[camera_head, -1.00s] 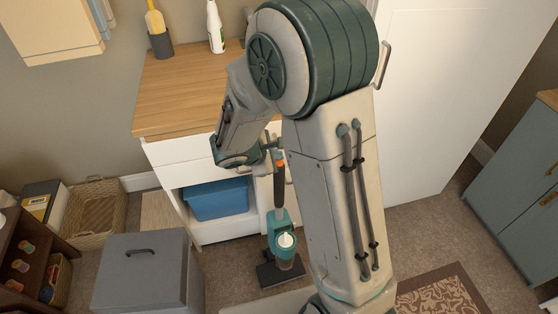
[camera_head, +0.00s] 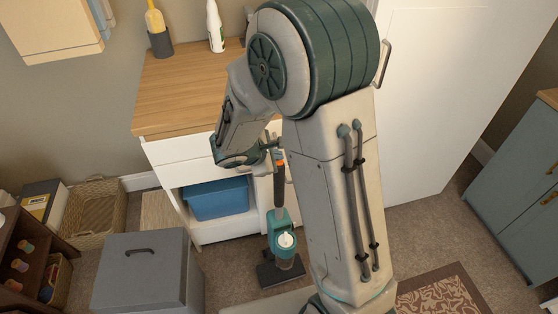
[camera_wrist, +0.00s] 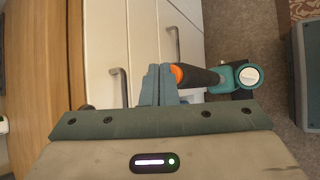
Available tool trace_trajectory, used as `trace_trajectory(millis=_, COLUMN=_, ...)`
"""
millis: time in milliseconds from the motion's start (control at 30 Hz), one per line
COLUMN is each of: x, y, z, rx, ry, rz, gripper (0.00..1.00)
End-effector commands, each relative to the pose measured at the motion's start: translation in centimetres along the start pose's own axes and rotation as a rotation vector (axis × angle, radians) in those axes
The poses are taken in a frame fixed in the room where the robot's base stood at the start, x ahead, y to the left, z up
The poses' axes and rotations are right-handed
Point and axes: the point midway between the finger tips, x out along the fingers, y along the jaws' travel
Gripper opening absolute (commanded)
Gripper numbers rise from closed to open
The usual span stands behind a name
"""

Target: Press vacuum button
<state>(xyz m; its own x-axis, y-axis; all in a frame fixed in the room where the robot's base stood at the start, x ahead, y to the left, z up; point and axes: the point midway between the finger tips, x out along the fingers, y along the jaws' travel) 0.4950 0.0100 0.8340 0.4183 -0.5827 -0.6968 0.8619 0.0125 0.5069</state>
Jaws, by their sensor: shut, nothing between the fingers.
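The vacuum (camera_head: 280,228) is an upright teal and dark grey stick cleaner standing on the carpet in front of the white cabinet. Its orange button (camera_head: 280,165) is at the top of the dark handle, just below my gripper (camera_head: 274,144). In the wrist view the orange button (camera_wrist: 177,74) shows just right of the fingertips of my gripper (camera_wrist: 159,70). My gripper is shut and empty. I cannot tell whether the fingers touch the button. The vacuum's teal body and white cap also show in the wrist view (camera_wrist: 228,77).
The white cabinet (camera_head: 170,153) with a wooden top stands behind the vacuum, with a blue bin (camera_head: 217,199) on its open shelf. A grey lidded box (camera_head: 140,275) stands at the lower left. A white door (camera_head: 430,90) is at the right. Carpet is free around the vacuum's base.

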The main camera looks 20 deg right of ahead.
Motion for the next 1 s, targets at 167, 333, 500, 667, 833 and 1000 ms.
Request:
trace_trajectory(millis=167, x=0.48, y=-0.33, z=-0.35, rx=0.000, ry=0.000, rz=0.001, gripper=0.00)
trace_trajectory(millis=333, x=0.40, y=-0.28, z=-0.29, rx=0.000, ry=0.000, rz=0.000, gripper=0.00)
trace_trajectory(millis=500, x=0.40, y=-0.29, z=-0.29, rx=0.000, ry=0.000, rz=0.000, gripper=0.00)
trace_trajectory(millis=667, x=0.06, y=-0.03, z=-0.05, rx=0.001, ry=0.000, rz=0.001, gripper=0.00)
trace_trajectory(millis=833, x=-0.25, y=0.18, z=0.18, rx=0.001, ry=0.000, rz=0.000, gripper=0.00)
trace_trajectory(millis=1000, x=-0.21, y=0.15, z=0.16, rx=0.000, ry=0.000, rz=0.000, gripper=0.00)
